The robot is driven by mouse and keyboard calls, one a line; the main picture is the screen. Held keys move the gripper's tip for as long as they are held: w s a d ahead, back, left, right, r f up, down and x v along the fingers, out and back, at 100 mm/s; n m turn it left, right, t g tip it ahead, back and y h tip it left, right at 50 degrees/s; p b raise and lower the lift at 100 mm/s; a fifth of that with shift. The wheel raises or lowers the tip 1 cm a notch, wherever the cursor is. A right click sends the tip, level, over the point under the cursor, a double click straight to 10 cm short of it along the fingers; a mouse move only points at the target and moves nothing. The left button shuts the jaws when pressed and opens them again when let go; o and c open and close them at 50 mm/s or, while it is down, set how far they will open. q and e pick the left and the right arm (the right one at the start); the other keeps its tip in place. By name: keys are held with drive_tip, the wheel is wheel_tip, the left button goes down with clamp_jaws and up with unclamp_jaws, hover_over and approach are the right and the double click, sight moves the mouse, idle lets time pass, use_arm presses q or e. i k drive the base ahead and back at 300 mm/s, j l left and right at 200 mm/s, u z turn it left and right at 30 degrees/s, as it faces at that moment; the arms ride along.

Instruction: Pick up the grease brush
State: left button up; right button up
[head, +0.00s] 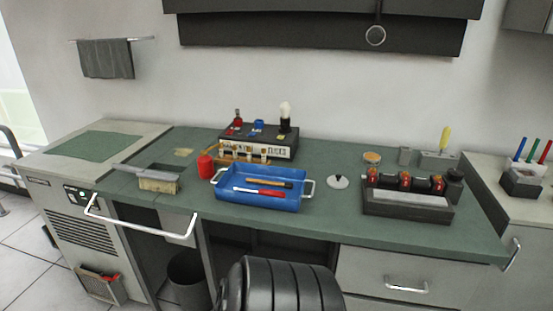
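No gripper of mine is in view. A blue tray (257,204) with metal handles sits on the green bench top near the middle. In it lie a slim tool with a dark and tan body (268,184) and a red-handled tool (270,193), roughly side by side. The slim dark tool may be the grease brush, but it is too small to be sure. A black-handled brush with a white tuft (285,112) stands upright at the dark box at the back.
A dark rack (408,209) with red-topped items is at the right. A black ribbed shape, seemingly a seat back (280,285), stands before the bench. A rail (140,226) juts out front left.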

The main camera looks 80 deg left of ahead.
sight(286, 185)
drive_tip(key=u, duration=2.75)
